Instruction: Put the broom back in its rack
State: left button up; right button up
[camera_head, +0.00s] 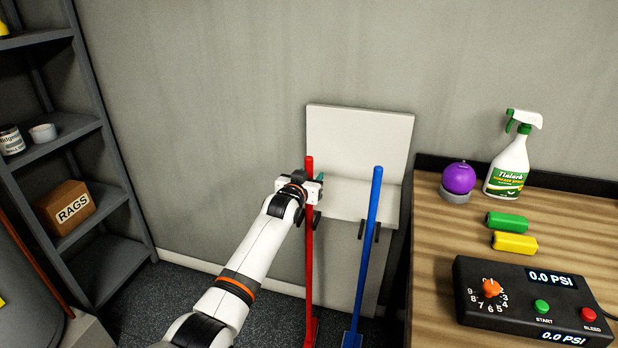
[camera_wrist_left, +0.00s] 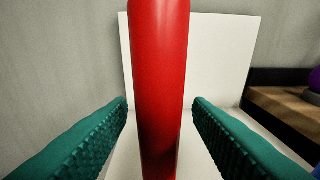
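A red-handled tool, likely the broom (camera_head: 309,255), stands nearly upright before the white rack (camera_head: 358,140), its red foot near the floor. Dark prongs (camera_head: 317,220) show beside its handle; I cannot tell whether it is seated between them. A blue-handled tool (camera_head: 369,225) stands at the right, slightly tilted, between another pair of dark prongs. My left gripper (camera_head: 313,184) is at the upper red handle. In the left wrist view, the red handle (camera_wrist_left: 160,80) is between its green ridged fingers, with a gap on each side. My right gripper is not in view.
A wooden bench (camera_head: 436,235) at the right holds a spray bottle (camera_head: 508,165), a purple ball (camera_head: 458,178), green and yellow blocks and a control box (camera_head: 525,300). A dark shelf (camera_head: 110,225) with a rags box (camera_head: 67,208) stands at the left. Floor between is clear.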

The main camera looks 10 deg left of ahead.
pick_arm(q)
jog(key=s+a+r, duration=0.1)
jog(key=s+r, duration=0.1)
jog(key=s, duration=1)
jog(key=s+f+g+p, duration=0.1)
jog(key=s+f+g, duration=0.1)
jog(key=f, duration=0.8)
jog(key=s+f+g, duration=0.2)
jog(key=s+f, duration=0.1)
jog(key=f, duration=0.7)
jog(key=s+a+f+g+p, duration=0.1)
jog(key=s+f+g, duration=0.1)
jog(key=s+f, duration=0.7)
jog(key=s+f+g, duration=0.2)
jog(key=s+f, duration=0.4)
jog(key=f, duration=0.7)
jog(key=s+f+g, duration=0.2)
jog(key=s+f, duration=0.3)
jog(key=s, duration=0.8)
jog(key=s+a+f+m+g+y, duration=0.1)
jog(key=s+f+g, duration=0.2)
jog(key=s, duration=1.1)
jog(key=s+a+f+g, duration=0.1)
jog(key=s+f+g, duration=0.1)
jog(key=s+f, duration=0.7)
jog(key=s, duration=0.4)
jog(key=shift+s+p, duration=0.4)
